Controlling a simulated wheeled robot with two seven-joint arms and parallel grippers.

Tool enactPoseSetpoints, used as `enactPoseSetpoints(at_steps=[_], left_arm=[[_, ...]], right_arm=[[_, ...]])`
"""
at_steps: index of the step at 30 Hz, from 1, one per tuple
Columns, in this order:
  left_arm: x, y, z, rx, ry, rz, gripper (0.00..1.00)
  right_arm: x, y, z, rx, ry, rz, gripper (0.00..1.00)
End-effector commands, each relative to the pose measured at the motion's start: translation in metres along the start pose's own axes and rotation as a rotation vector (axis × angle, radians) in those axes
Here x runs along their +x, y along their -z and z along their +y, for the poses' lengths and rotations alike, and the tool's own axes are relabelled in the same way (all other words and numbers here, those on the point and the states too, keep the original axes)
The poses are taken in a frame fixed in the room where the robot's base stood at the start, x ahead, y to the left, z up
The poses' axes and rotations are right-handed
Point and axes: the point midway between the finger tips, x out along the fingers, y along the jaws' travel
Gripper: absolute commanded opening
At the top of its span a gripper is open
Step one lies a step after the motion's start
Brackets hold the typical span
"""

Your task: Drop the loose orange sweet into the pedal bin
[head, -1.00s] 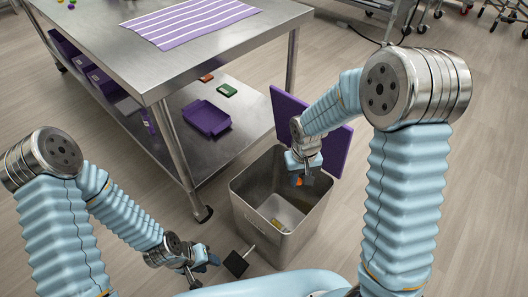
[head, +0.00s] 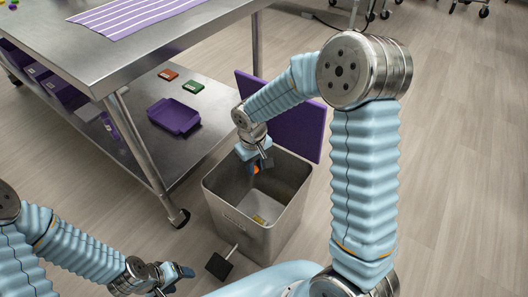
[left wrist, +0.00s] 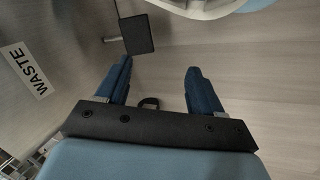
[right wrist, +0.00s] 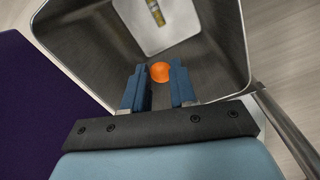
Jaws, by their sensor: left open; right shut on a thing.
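The orange sweet (right wrist: 160,72) is between the fingertips of my right gripper (right wrist: 162,85), which is shut on it. In the head view the orange sweet (head: 257,169) shows just under the right gripper (head: 260,162), within the mouth of the pedal bin (head: 235,212). The bin is grey metal with its purple lid (head: 290,122) standing open at the back. In the left wrist view the bin wall carries a WASTE label (left wrist: 25,72). My left gripper (left wrist: 160,80) is open and empty, low beside the black pedal (left wrist: 136,35); it also shows in the head view (head: 178,280).
A steel table (head: 130,45) with a lower shelf stands at the left. The shelf holds a purple tray (head: 175,117) and small orange and green items. A yellowish item (right wrist: 155,12) lies at the bin's bottom. Floor at the right is clear.

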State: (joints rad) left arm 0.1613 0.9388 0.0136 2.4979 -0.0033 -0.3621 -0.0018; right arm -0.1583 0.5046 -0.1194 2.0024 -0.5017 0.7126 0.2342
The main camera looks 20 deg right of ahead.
Motion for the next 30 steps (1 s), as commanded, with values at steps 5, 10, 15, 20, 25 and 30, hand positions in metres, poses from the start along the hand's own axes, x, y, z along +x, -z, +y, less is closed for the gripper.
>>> enactPoseSetpoints(at_steps=[5,10,15,20,25,30], left_arm=[[0.024,0.003,-0.014,-0.007,0.007,0.009,0.67],[0.028,0.004,-0.017,-0.009,0.009,0.012,0.67],[0.036,0.005,-0.022,-0.012,0.012,0.015,0.67],[0.05,0.006,-0.031,-0.017,0.017,0.02,0.67],[0.065,0.006,-0.035,-0.016,0.014,0.017,0.67],[0.069,0.005,-0.036,-0.016,0.012,0.014,0.67]], right_arm=[[-0.032,0.005,0.026,-0.075,0.025,0.004,0.0],[-0.059,0.001,0.036,-0.107,0.028,-0.001,0.0],[-0.051,0.0,0.036,-0.111,0.029,-0.004,0.0],[-0.03,0.0,0.036,-0.111,0.029,-0.004,0.0],[-0.009,0.0,0.035,-0.11,0.029,-0.002,0.0],[-0.003,0.001,0.035,-0.11,0.029,-0.002,0.0]])
